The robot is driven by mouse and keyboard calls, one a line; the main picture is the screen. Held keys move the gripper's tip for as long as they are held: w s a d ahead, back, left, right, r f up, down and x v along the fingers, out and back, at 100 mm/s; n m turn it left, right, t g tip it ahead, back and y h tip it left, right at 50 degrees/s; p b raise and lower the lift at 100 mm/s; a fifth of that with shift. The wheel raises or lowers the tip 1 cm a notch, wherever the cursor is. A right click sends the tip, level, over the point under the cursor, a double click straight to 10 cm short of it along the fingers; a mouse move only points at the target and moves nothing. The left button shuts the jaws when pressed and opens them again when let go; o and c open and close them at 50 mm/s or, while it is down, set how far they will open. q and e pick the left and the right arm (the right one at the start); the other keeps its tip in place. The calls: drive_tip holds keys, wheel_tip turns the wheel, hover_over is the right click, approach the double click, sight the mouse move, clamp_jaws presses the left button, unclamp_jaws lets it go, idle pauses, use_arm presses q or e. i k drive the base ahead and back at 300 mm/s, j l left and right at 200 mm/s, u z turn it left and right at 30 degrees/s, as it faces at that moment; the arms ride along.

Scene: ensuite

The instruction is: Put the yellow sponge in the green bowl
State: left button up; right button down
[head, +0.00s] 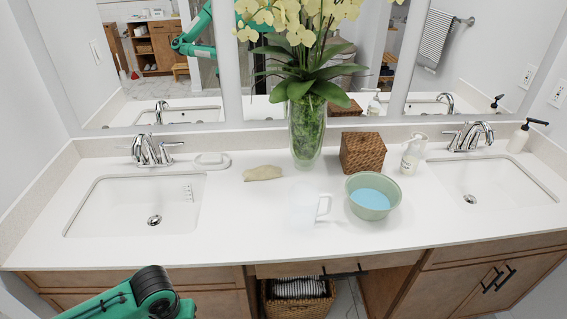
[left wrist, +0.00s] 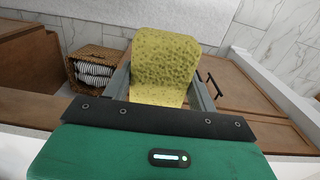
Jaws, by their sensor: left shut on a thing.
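The yellow sponge (left wrist: 165,60) is held between the fingers of my left gripper (left wrist: 161,88) in the left wrist view. It sticks out beyond the fingertips, in front of the cabinet fronts and floor. In the head view only a green and black part of my left arm shows at the bottom left; the gripper and sponge are out of that frame. The green bowl (head: 372,212) stands on the white counter right of centre, in front of the woven box, with a light blue inside. The left gripper is well apart from the bowl. My right gripper is in neither view.
A white mug (head: 303,208) stands just left of the bowl. A glass vase (head: 307,130) with yellow orchids, a woven box (head: 362,152) and a soap dispenser (head: 412,155) stand behind. A beige lump (head: 262,173) lies left. Sinks (head: 135,205) flank the counter.

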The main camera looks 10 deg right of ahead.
sight(369, 207)
drive_tip(key=l+u, duration=0.1)
drive_tip(key=l, duration=0.9)
drive_tip(key=k+l+u, duration=0.1)
drive_tip(key=l, duration=0.95)
